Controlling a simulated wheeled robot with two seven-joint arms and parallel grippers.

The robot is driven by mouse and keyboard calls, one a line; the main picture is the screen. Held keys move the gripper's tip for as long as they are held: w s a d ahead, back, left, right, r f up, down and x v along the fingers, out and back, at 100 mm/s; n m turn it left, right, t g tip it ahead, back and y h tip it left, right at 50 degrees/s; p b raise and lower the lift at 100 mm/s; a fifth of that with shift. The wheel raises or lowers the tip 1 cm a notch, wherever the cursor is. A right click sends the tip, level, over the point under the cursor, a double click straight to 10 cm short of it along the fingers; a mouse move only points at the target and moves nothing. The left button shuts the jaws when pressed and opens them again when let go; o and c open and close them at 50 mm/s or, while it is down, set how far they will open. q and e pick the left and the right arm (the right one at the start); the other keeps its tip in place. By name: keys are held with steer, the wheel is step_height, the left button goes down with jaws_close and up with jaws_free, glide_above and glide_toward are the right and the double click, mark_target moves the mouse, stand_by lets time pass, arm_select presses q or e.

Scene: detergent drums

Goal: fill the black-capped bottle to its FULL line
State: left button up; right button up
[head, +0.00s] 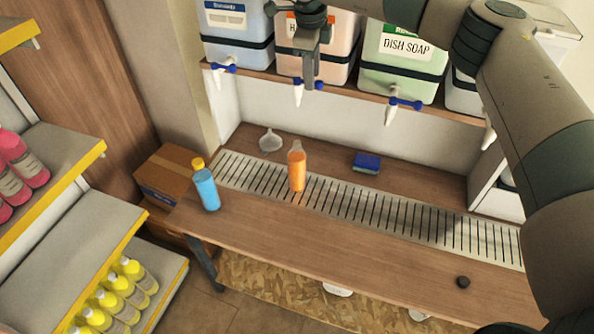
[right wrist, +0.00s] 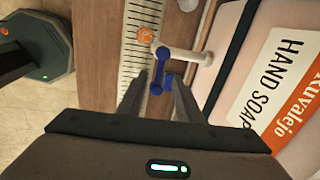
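An orange-filled bottle (head: 297,172) with a clear, uncapped neck stands upright on the slotted drain strip, below the hand soap drum (head: 345,45). Its round top shows in the right wrist view (right wrist: 145,35). No FULL line is readable. My right gripper (head: 309,82) is at the hand soap tap. In the right wrist view its two fingers are apart, with the blue tap handle (right wrist: 159,72) between them. I cannot tell whether they touch it, or whether soap flows. My left gripper is out of view.
A blue bottle with a yellow cap (head: 206,189) stands at the bench's left end. A clear funnel-like item (head: 270,140) and a blue sponge (head: 367,162) lie behind the drain strip (head: 390,212). Other drums with taps line the shelf. The front bench is mostly clear.

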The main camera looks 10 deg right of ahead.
steer(key=shift+w+d, duration=0.1)
steer(key=shift+w, duration=0.05)
stand_by(0.5)
steer(key=o, duration=0.4)
steer(key=shift+r, duration=0.15)
steer(key=r, duration=0.2)
steer(key=r+p, duration=0.1)
steer(key=r, duration=0.1)
steer(key=shift+s, duration=0.3)
stand_by(0.4)
steer(key=shift+a+r, duration=0.1)
steer(key=shift+a, duration=0.1)
